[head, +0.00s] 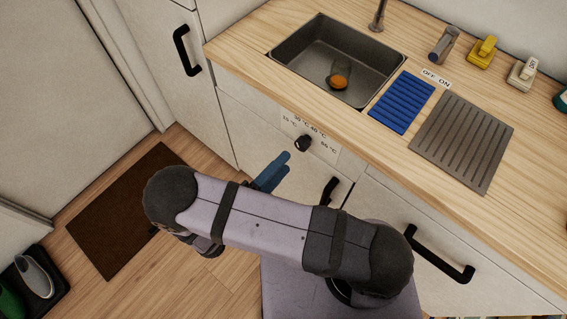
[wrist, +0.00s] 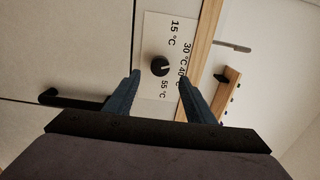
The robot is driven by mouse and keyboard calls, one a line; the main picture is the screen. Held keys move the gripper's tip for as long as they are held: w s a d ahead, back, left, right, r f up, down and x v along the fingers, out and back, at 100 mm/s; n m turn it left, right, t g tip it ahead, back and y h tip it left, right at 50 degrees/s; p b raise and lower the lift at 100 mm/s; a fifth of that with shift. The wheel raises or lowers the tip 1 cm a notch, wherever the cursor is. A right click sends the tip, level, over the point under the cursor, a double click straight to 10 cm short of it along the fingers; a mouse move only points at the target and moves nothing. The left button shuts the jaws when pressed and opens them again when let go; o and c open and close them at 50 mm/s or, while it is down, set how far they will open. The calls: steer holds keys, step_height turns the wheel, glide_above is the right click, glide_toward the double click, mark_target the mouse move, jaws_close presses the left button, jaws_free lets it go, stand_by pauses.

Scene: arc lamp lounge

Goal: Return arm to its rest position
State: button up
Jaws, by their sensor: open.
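My gripper (head: 272,172) shows in the head view in front of the cabinet below the sink, just left of and below a black temperature knob (head: 303,143). Its blue fingers are partly hidden by my arm. In the wrist view my gripper (wrist: 158,82) is open, with its two fingers apart and nothing between them. The knob (wrist: 160,66) appears beyond the fingertips, on a white plate marked with temperatures. The fingers look apart from the knob.
The wooden counter (head: 240,47) holds a sink (head: 300,50) with an orange object (head: 339,82) inside, a blue rack (head: 402,103) and a grey ribbed board (head: 462,140). Black handles (head: 440,254) stick out from the cabinets. A brown mat (head: 125,210) lies on the floor at left.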

stand_by(0.3)
steer(key=s+d+r+m+g+y+p, duration=0.1)
steer(key=s+d+r+m+g+p, duration=0.2)
steer(key=d+m+g, duration=0.6)
steer(key=s+d+r+m+g+y+p, duration=0.1)
steer(key=s+d+r+m+g, duration=0.35)
steer(key=m, duration=0.75)
step_height(320, 180, up, 8)
steer(key=w+a+m+y+p, duration=0.1)
steer(key=m+y+p, duration=0.2)
steer(key=m+y, duration=0.7)
steer(key=m, duration=1.4)
steer(key=shift+a+r+t+y+p, duration=0.2)
steer(key=shift+r+t+y+p, duration=0.05)
steer(key=shift+t+y+p, duration=0.15)
